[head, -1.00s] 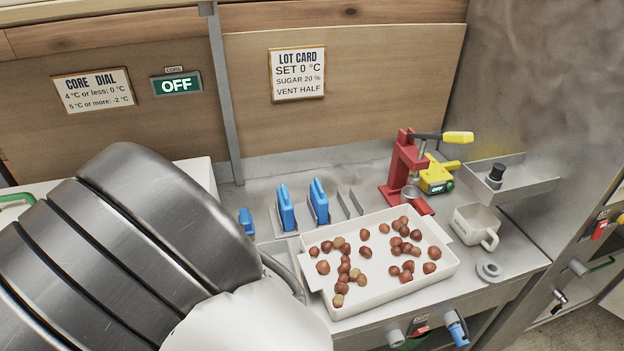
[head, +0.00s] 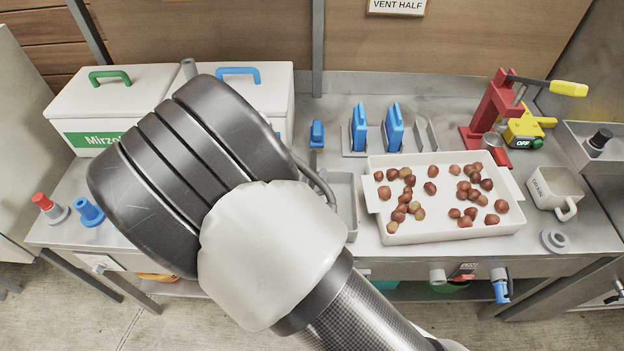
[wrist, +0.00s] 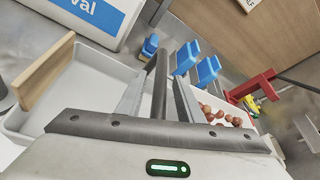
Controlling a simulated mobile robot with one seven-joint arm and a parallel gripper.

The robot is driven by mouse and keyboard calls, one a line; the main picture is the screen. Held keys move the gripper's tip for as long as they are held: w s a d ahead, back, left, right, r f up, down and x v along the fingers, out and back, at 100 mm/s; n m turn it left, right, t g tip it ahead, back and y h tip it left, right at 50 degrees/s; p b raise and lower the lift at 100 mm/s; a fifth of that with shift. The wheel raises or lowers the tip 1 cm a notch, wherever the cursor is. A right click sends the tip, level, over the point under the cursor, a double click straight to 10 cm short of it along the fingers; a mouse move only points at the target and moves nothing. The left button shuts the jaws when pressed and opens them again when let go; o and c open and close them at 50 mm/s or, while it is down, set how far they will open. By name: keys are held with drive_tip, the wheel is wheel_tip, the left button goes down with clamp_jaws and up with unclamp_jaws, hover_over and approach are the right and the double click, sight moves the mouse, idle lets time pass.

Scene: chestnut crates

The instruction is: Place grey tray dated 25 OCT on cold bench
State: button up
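A shallow grey tray (head: 343,196) sits on the steel bench (head: 350,88) left of the white chestnut tray, largely hidden behind my arm. In the wrist view the grey tray (wrist: 92,70) shows below and left of my gripper, with a wooden board (wrist: 40,84) standing at its left side. No date is readable on it. My gripper (wrist: 160,75) has its two fingers apart, over or near the tray's right side. A dark bar shows between the fingers; I cannot tell whether it touches them. I cannot tell which surface is the cold bench.
A white tray of chestnuts (head: 445,234) stands to the right. Blue-handled tools (head: 358,128), a red press (head: 490,115) and a mug (head: 552,190) stand around it. White lidded boxes with a green handle (head: 110,78) and blue handle (head: 238,72) stand at the left.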

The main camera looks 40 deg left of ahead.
drive_tip(key=shift+r, duration=0.25)
drive_tip(key=v, duration=1.2)
drive_tip(key=shift+f, duration=0.1)
